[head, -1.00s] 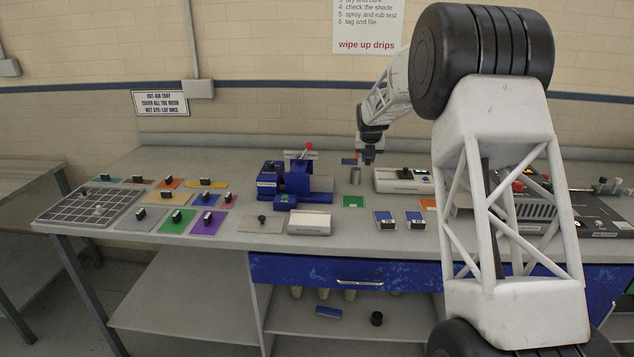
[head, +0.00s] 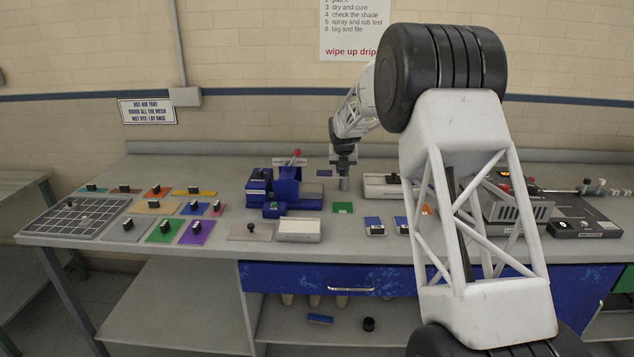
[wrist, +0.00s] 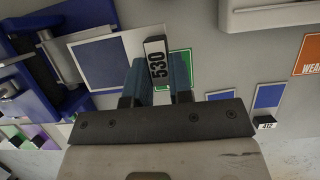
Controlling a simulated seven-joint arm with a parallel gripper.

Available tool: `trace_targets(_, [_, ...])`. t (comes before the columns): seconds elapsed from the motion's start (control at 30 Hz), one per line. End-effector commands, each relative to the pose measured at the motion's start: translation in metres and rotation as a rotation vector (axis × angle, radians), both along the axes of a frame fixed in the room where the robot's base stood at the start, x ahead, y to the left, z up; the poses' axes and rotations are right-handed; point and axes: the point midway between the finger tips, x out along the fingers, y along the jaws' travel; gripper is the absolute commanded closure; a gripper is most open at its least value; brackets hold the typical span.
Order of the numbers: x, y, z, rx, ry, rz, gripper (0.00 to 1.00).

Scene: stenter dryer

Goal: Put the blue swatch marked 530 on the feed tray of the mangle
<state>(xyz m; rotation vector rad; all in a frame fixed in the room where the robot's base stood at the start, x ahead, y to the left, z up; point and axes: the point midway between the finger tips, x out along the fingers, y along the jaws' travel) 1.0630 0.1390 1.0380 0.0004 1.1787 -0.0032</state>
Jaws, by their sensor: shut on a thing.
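My gripper (wrist: 160,88) is shut on the tag block (wrist: 156,60) marked 530. The blue swatch (wrist: 108,62) with that tag reaches out to the left of the fingers, with a pale border around it. In the head view this swatch (head: 325,174) is small and flat, just left of my gripper (head: 343,172). The mangle (head: 288,186) is blue with a red-knobbed lever, left of my gripper. It also shows in the wrist view (wrist: 30,75). Its pale feed tray (head: 313,187) appears on its right side, below the swatch; I cannot tell whether they touch.
A green swatch (head: 342,208) and two blue swatches (head: 374,225) lie on the bench in front. A white device (head: 380,187) stands right of my gripper. A pale block (head: 299,229) sits before the mangle. Several coloured swatches and a mesh rack (head: 70,216) are at left.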

Motion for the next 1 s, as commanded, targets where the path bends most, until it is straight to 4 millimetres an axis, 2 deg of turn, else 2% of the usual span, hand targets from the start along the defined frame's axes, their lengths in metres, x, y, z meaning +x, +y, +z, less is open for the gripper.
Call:
trace_targets(0.13, [0.0,0.025,-0.014,-0.001,0.001,0.002,1.0])
trace_targets(0.3, [0.0,0.043,-0.023,0.0,0.001,0.0,1.0])
trace_targets(0.8, [0.0,0.051,-0.027,0.0,0.001,0.0,1.0])
trace_targets(1.0, [0.0,0.065,-0.035,0.0,0.001,0.001,1.0])
